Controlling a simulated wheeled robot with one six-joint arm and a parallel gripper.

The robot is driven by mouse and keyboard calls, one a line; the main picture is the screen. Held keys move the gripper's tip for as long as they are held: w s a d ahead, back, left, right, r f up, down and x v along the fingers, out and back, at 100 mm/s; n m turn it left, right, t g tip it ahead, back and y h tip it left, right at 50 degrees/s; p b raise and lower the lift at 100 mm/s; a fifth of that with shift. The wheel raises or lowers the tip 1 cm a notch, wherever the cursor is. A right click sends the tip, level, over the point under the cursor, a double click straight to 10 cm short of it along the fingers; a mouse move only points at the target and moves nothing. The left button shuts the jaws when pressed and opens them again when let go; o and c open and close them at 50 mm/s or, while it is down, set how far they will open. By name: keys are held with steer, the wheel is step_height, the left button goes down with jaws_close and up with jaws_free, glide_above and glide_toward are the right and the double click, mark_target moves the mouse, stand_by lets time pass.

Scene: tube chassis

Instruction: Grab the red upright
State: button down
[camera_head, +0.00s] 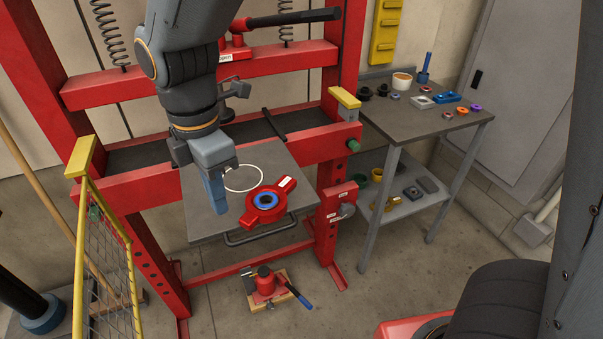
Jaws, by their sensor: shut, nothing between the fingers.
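A red press frame has two red uprights. The right upright (351,50) rises at the back right, and its lower part continues below the crossbeam beside the grey plate. The left upright (38,70) stands at the far left, with a lower part with holes below the crossbeam. My gripper (217,208) is shut and empty. It points down over the left part of the grey plate (205,228), between the uprights and apart from both. My arm hides part of the frame's upper middle.
A red holder with a blue ring (268,201) lies on the plate, right of my gripper. A yellow mesh guard (108,265) stands at left. A grey side table (430,122) with small parts stands at right. A red jack (266,280) sits low on the floor.

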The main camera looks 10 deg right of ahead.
steer(key=p, duration=0.5)
glide_above(302, 183)
steer(key=shift+w+d+r, duration=0.1)
steer(key=shift+w+d, duration=0.2)
steer(key=shift+d, duration=0.15)
step_height(302, 183, down, 5)
steer(key=shift+f+p, duration=0.2)
steer(key=shift+p, duration=0.5)
steer(key=shift+s+a+r+p, duration=0.1)
steer(key=shift+s+a+p, duration=0.2)
steer(key=shift+a+p, duration=0.15)
